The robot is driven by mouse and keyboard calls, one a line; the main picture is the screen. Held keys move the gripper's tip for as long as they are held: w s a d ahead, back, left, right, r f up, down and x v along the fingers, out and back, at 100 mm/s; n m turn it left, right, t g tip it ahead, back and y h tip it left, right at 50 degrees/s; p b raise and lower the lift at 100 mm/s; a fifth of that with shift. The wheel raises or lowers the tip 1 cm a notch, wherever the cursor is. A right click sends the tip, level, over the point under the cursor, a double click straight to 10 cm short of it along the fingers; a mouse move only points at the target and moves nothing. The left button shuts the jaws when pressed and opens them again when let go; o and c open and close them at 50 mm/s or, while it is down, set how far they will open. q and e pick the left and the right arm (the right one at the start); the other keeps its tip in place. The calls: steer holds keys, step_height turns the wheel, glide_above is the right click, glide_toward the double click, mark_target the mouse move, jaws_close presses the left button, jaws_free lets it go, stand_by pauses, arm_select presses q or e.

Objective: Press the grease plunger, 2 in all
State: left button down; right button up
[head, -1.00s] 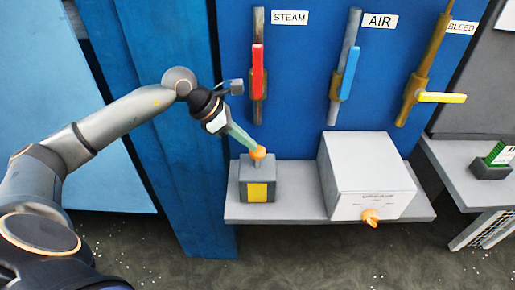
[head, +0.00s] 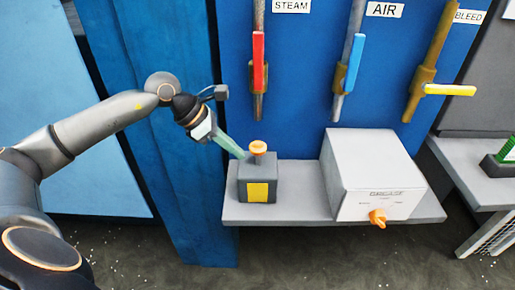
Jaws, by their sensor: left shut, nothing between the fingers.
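The grease plunger (head: 258,147) has an orange cap on a short stem. It stands up from a grey block (head: 245,190) with a yellow plate on its front. My left gripper (head: 242,156) is shut and empty, with pale green fingers slanting down to the right. Its fingertips are just left of the orange cap and a little lower in the picture; I cannot tell whether they touch the plunger or block. My right gripper is out of view.
The block sits on a grey shelf (head: 300,212) beside a white box (head: 370,165) with an orange knob (head: 378,218). Above are the red STEAM lever (head: 258,62), blue AIR lever (head: 354,62) and yellow BLEED lever (head: 450,90). A green item (head: 508,150) is at far right.

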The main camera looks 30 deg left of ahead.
arm_select(q)
steer(key=shift+r, duration=0.2)
steer(key=b+v, duration=0.3)
steer(key=v, duration=0.9)
steer(key=shift+r, duration=0.15)
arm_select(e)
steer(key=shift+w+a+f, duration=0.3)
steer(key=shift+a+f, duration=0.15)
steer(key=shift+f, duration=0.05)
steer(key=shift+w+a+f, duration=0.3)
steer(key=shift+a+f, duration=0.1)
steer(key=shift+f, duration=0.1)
arm_select(q)
steer(key=shift+s, duration=0.15)
